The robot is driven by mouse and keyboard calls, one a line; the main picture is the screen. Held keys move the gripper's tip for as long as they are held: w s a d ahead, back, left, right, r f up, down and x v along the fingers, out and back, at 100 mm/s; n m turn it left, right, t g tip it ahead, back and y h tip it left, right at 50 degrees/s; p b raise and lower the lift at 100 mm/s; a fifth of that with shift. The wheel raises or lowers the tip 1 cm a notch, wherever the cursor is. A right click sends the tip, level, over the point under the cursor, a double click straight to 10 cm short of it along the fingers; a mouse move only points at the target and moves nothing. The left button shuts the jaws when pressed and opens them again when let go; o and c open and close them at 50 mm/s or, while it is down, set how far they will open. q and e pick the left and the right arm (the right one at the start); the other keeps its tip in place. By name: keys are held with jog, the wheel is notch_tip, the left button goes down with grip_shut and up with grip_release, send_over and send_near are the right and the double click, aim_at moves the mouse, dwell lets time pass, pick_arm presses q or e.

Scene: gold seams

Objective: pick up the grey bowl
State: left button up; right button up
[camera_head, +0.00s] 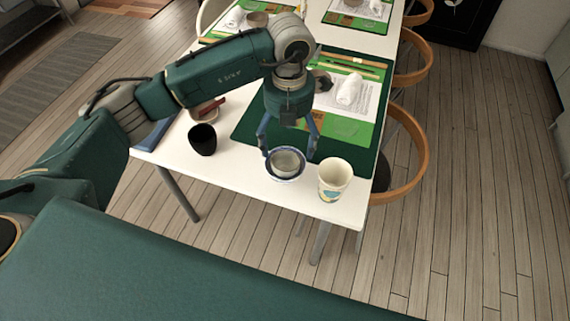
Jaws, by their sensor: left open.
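The grey bowl (286,163) sits on the white table near its front edge, inside or on a blue-rimmed white dish (285,178). My left gripper (287,151) is open and points down over the bowl. Its two blue fingers are spread, one toward each side of the bowl; I cannot tell whether they touch it. The gripper is empty. My right gripper does not show.
A paper cup (334,180) stands close right of the bowl. A black cup (202,139) stands to the left. A green mat (245,125) with papers and a white roll (350,89) lies behind. Wooden chairs (421,150) line the right side.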

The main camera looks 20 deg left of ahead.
aim_at(284, 159)
pick_arm(q)
jog(key=f, duration=0.2)
jog(key=f+p, duration=0.1)
jog(key=f, duration=0.1)
jog(key=f+p, duration=0.1)
jog(key=f, duration=0.2)
jog(key=shift+a, duration=0.35)
jog(key=shift+f, duration=0.45)
jog(key=shift+s, duration=0.1)
jog(key=c, duration=1.3)
jog(key=shift+c, duration=0.8)
jog(key=shift+s+f, duration=0.1)
